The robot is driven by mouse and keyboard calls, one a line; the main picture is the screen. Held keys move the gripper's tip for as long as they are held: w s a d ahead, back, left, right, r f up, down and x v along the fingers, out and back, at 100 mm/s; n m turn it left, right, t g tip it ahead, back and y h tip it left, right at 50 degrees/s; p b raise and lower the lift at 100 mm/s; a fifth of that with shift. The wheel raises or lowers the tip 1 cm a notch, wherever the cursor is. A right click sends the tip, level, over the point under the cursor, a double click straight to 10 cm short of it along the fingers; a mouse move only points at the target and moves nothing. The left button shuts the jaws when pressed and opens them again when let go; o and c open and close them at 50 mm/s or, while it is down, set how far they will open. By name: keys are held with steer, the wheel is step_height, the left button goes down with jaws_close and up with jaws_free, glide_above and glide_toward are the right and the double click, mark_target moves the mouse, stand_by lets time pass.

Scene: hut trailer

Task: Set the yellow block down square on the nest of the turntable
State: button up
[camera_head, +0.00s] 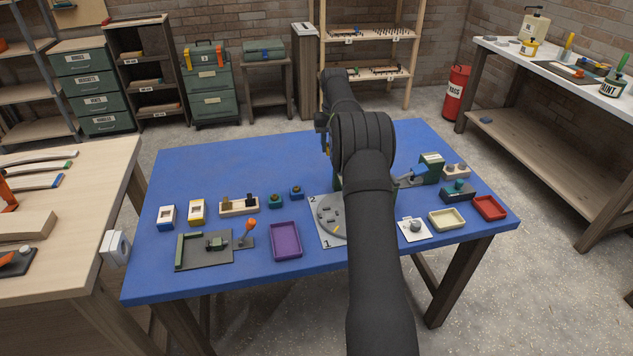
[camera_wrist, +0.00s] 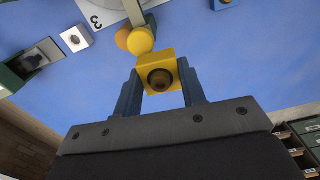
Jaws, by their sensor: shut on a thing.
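In the wrist view my gripper (camera_wrist: 158,74) has its two blue fingers shut on the yellow block (camera_wrist: 166,57). The block has a dark round recess or hole on the side facing the camera. The turntable (camera_head: 327,207) is a grey disc on a pale numbered plate, partly hidden behind my arm in the head view. Part of its plate, marked 3, shows at the top of the wrist view (camera_wrist: 92,14). The block appears held up apart from the turntable. I cannot make out the nest. My arm mostly hides the gripper in the head view.
Round yellow-orange shapes (camera_wrist: 140,41) show just beyond the block in the wrist view. On the blue table (camera_head: 200,165), a purple tray (camera_head: 286,240) stands left of the turntable. A cream tray (camera_head: 448,219), a red tray (camera_head: 490,207) and a green device (camera_head: 432,168) stand right. The table's back left is clear.

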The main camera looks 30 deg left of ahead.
steer(key=s+a+f, duration=0.4)
steer(key=s+a, duration=0.1)
glide_above(310, 188)
steer(key=shift+n, duration=0.4)
step_height(310, 188, down, 4)
steer(key=shift+w+a+f, duration=0.1)
steer(key=shift+f, duration=2.7)
steer(key=shift+f, duration=0.1)
steer(key=o, duration=1)
step_height(310, 188, up, 11)
steer(key=shift+f, duration=0.1)
steer(key=shift+r, duration=0.75)
steer(key=shift+c, duration=1.2)
